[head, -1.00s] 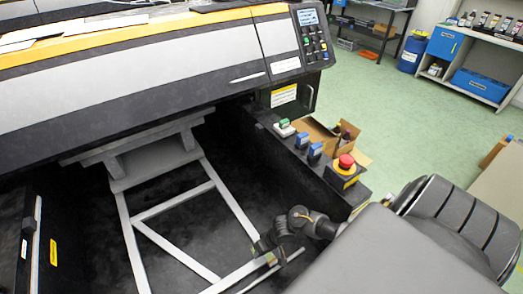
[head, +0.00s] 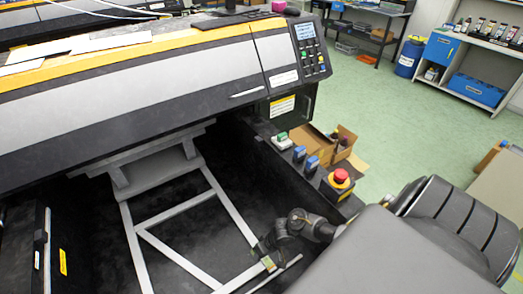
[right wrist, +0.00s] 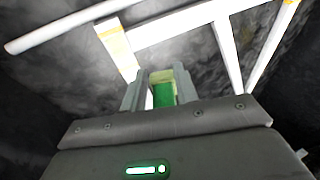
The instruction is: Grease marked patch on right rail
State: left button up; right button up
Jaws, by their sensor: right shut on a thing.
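The right rail (head: 232,208) is a pale bar of the frame inside the black printer bay. In the right wrist view, a pale bar with faint orange marks (right wrist: 128,72) runs behind my fingers; I cannot tell which mark is the patch. My right gripper (head: 268,261) is low in the bay, at the near part of the right rail. It is shut on a small green block with a yellowish edge (right wrist: 163,92), seen between the fingers in the wrist view. I cannot tell whether the block touches the rail. My left gripper is out of view.
A loose-looking white rod (head: 284,270) ends near my right gripper. Blue and green-topped switches (head: 299,154) and a red emergency button (head: 341,177) stand on the bay's right ledge. An open cardboard box (head: 342,140) is beyond it. The printer cover (head: 150,85) overhangs the bay's far side.

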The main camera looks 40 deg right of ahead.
dwell(0.5)
jog(key=shift+s+d+f+g+b, duration=0.1)
jog(key=shift+d+f+g+b, duration=0.15)
jog(key=shift+d, duration=0.3)
jog(key=shift+s+d+f+g+b, duration=0.1)
jog(key=shift+d+f+g, duration=0.15)
jog(key=shift+d, duration=0.25)
